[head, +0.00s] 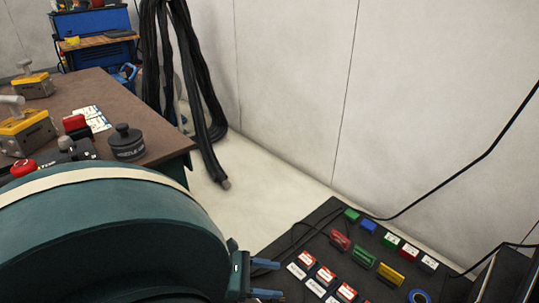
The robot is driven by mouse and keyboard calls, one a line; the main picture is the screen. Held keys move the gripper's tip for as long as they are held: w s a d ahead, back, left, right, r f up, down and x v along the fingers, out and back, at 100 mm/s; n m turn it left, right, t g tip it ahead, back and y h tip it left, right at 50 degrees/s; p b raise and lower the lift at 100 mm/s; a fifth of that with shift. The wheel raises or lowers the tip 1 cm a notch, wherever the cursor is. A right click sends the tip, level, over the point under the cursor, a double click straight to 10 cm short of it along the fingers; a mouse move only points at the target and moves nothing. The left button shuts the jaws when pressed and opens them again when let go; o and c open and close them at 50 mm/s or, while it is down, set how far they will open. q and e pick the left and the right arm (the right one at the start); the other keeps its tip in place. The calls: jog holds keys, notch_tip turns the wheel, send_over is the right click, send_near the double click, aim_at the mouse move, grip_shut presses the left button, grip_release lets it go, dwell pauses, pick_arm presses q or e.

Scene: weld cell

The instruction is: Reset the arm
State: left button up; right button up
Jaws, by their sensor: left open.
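My left arm, dark teal with a cream band, fills the lower left of the head view. My left gripper (279,279) is at the bottom centre, with two blue fingers pointing right. The fingers are apart with nothing visible between them, so it is open and empty. It is seen just left of the dark panel (322,217) with coloured blocks; I cannot tell its height above that panel. My right gripper is out of view.
A brown-topped table (150,113) at left holds yellow-grey devices (27,132), a red block (74,122) and a black knobbed weight (127,143). Black hoses (203,90) hang behind it. Black cables run along the right wall. Pale floor (255,190) between table and panel is clear.

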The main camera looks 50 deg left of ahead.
pick_arm(q)
jog(key=shift+r, duration=0.35)
dwell(0.3)
